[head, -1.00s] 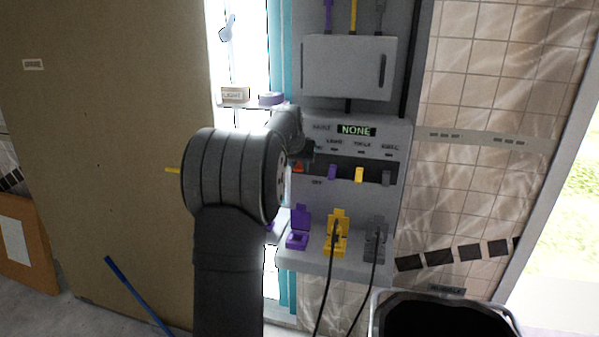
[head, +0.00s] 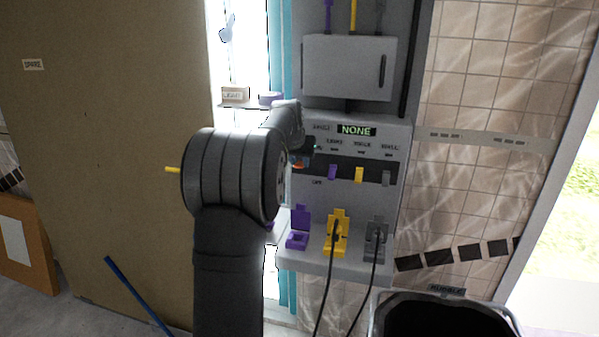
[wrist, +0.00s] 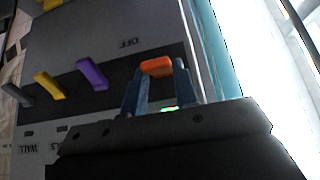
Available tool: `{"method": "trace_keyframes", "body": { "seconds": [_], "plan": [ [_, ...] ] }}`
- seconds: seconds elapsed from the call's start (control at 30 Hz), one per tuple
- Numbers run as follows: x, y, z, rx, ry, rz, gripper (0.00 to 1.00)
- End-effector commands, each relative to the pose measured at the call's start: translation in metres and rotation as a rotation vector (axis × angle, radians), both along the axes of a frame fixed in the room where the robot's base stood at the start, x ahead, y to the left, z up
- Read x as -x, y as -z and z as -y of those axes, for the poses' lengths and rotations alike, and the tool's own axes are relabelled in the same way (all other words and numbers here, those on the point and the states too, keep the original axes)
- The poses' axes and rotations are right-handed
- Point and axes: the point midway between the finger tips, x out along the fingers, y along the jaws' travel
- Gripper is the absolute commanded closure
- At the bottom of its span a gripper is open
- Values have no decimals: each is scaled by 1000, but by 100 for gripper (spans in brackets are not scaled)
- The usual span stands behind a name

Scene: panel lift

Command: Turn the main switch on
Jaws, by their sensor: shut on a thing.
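The main switch is an orange lever (wrist: 157,66) at the left end of the dark switch strip, with an OFF label beside it. In the head view a small part of the orange lever (head: 298,165) shows at my gripper (head: 304,157). In the wrist view the two blue-grey fingers of my gripper (wrist: 158,78) stand on either side of the lever and are shut on it. A small green light (wrist: 168,108) glows between the fingers. The lever's exact tilt is hard to tell.
Purple (head: 332,172), yellow (head: 359,175) and grey (head: 386,178) levers sit to the right on the strip. The display (head: 356,131) reads NONE. Coloured sockets (head: 336,235) stand on the ledge below. A large brown board (head: 110,120) is at left, and a black bin (head: 445,315) at lower right.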

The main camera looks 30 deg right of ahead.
Motion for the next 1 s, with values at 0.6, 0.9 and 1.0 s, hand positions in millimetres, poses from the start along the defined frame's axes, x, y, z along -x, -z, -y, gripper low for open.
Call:
{"method": "trace_keyframes", "body": {
  "seconds": [0.6, 0.9, 1.0],
  "plan": [
    [-3, -13, 1, 6, -2, 10, 65],
    [-2, -10, 2, 3, -1, 4, 56],
    [-1, -13, 0, 2, -1, 3, 56]
  ]
}}
